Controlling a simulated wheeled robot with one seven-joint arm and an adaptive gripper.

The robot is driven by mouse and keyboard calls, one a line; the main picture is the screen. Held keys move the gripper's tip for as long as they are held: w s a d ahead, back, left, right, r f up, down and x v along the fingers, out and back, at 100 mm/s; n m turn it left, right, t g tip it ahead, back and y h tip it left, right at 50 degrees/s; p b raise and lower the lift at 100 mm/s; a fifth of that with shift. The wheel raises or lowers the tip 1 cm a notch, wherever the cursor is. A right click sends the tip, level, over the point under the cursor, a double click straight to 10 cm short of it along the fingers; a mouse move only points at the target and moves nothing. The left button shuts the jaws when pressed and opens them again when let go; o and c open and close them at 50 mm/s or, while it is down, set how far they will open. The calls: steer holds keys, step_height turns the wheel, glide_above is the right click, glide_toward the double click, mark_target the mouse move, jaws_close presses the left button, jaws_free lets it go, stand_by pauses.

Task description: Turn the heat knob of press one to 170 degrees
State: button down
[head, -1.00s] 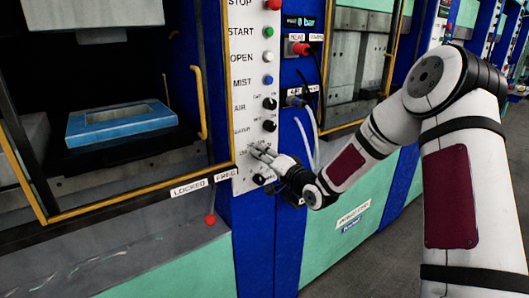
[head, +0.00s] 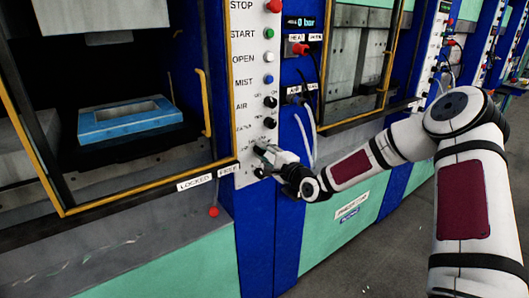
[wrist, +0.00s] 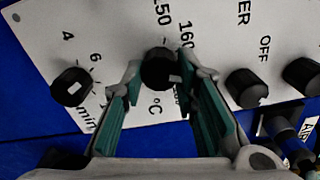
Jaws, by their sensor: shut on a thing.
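The heat knob (wrist: 160,68) is a round black knob with a pale pointer mark, set in the white panel beside "°C" and the printed 150 and 160. In the wrist view its pale mark sits at its lower right side. My gripper (wrist: 167,78) has one fingertip on each side of the knob and is shut on it. In the head view my gripper (head: 264,153) is at the lower part of the white control panel (head: 244,100) and hides the heat knob there.
In the wrist view a minutes knob (wrist: 71,87) is to the left and another black knob (wrist: 245,88) to the right, both close to my fingers. A press opening with a blue frame (head: 130,119) is left of the panel. Hoses (head: 305,135) hang to the right.

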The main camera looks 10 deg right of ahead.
steer(key=shift+m, duration=0.3)
steer(key=c, duration=1.3)
jaws_free()
steer(key=v, duration=1.2)
